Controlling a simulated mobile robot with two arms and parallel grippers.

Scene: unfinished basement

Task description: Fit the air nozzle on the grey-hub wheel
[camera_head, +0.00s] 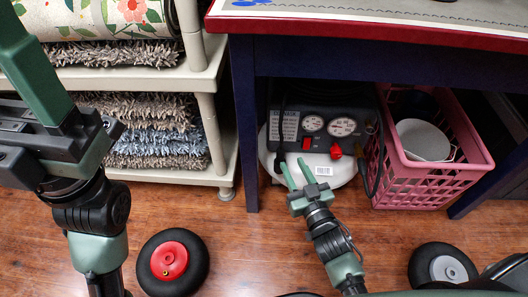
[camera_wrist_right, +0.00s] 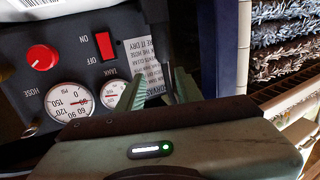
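The grey-hub wheel (camera_head: 447,268) lies on the floor at the lower right in the head view. The air compressor (camera_head: 318,125) stands under the workbench, with gauges, a red switch and a red knob; its panel also fills the upper left of the right wrist view (camera_wrist_right: 85,75). A black hose (camera_head: 379,165) hangs at its right side. I cannot clearly make out the air nozzle. My right gripper (camera_head: 298,172) is open in front of the compressor's left side; a dark thin shape shows between its fingers (camera_wrist_right: 160,88), not clearly held.
A red-hub wheel (camera_head: 172,262) lies on the floor at the left. A pink basket (camera_head: 425,185) with a white bowl (camera_head: 424,139) stands right of the compressor. A shelf (camera_head: 190,178) with rugs is at the left. The workbench leg (camera_head: 244,130) stands close left of the compressor. The middle floor is clear.

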